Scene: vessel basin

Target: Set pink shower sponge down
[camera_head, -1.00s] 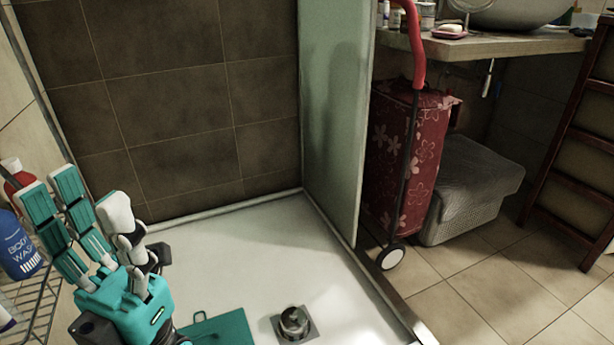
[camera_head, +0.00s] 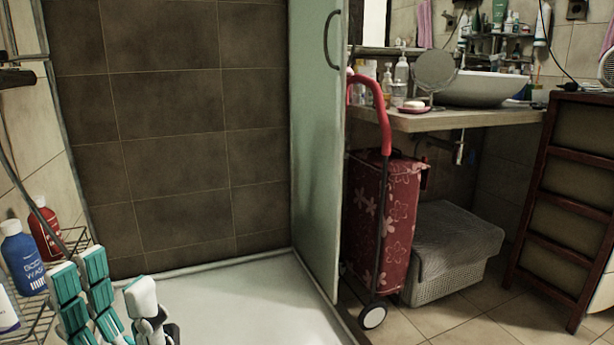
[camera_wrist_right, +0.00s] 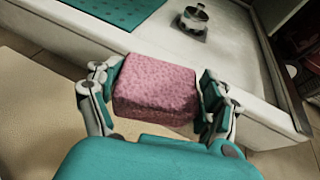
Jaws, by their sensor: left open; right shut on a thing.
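The pink shower sponge (camera_wrist_right: 157,88) is a block with a rough surface, seen in the right wrist view. My right gripper (camera_wrist_right: 158,92) is shut on it, with teal and white fingers on both sides. My left gripper (camera_head: 105,300) is open and empty at the lower left of the head view, beside the wire rack. The right gripper is outside the head view.
The white shower tray (camera_head: 225,305) is broad and mostly bare. A teal mat (camera_wrist_right: 105,12) and a metal drain (camera_wrist_right: 193,18) lie in it. A glass panel (camera_head: 318,150) stands at its right. A wire rack (camera_head: 30,312) holds bottles. A red floral trolley (camera_head: 385,220) stands outside.

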